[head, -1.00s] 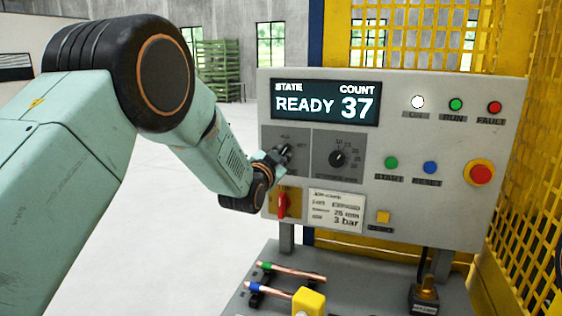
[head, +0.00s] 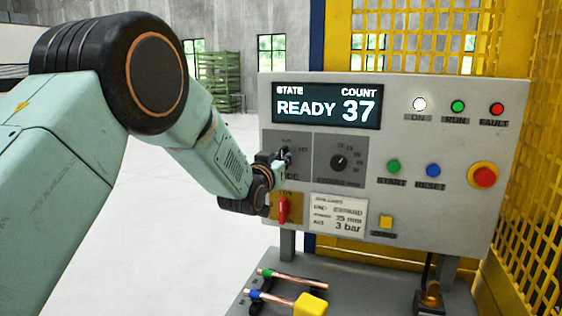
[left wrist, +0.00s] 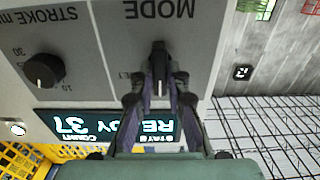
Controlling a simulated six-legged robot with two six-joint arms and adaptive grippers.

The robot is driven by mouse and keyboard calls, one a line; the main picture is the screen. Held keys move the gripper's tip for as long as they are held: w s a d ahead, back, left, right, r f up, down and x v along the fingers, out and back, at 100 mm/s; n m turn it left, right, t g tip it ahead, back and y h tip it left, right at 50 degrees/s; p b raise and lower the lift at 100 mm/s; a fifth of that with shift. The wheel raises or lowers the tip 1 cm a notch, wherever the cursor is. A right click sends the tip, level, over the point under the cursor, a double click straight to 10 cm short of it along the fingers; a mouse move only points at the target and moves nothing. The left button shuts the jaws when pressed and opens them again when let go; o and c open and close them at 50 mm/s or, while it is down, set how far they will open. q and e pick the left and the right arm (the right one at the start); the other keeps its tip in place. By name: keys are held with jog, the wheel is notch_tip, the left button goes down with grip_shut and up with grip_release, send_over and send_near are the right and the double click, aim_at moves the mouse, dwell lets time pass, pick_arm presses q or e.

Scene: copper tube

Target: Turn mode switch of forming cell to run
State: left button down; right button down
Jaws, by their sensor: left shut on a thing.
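The forming cell's grey control panel (head: 430,130) fills the right of the head view, its screen (head: 327,103) reading READY and 37. The mode switch (left wrist: 159,62) is a black knob with a pale pointer line, under the MODE label in the upside-down left wrist view. My left gripper (left wrist: 159,84) is shut on this knob, a finger on each side. In the head view my left gripper (head: 283,158) is at the mode plate and mostly hides the knob. Its exact setting is hard to read. My right gripper is not in view.
The stroke knob (head: 339,162) is right of the mode switch. A red switch (head: 283,209) is just below my gripper. START (head: 393,166), RESET (head: 433,170) and a red mushroom button (head: 484,176) are farther right. Copper tubes (head: 292,280) lie on the bench below.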

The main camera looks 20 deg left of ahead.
pick_arm(q)
jog(key=shift+f, duration=0.35)
jog(key=c, duration=1.7)
grip_release()
jog(key=o, duration=0.4)
jog(key=shift+r, duration=0.15)
jog(key=shift+r, duration=0.1)
jog(key=s, duration=1.2)
jog(key=shift+a, duration=0.2)
